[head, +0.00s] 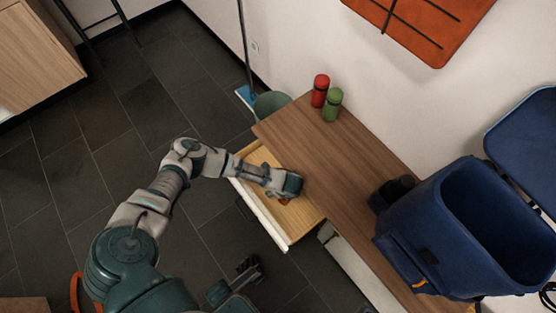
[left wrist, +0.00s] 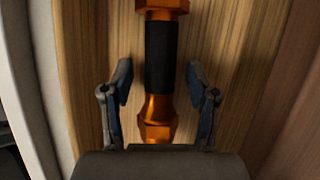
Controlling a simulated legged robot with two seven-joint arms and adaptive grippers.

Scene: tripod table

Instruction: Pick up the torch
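The torch (left wrist: 161,60) is orange with a black grip band and lies lengthwise on the wooden floor of an open drawer (head: 287,222). In the left wrist view its upper end is cut off by the frame edge. My left gripper (left wrist: 160,85) is open, with one finger on each side of the torch and gaps to it. In the head view my left gripper (head: 287,192) is over the drawer and hides most of the torch; only a bit of orange (head: 284,201) shows. My right gripper (head: 234,276) is at the bottom, apparently open and empty.
The drawer is pulled out of a wooden table (head: 345,165). A red container (head: 320,91) and a green container (head: 333,106) stand at its far end. Dark tiled floor lies left.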

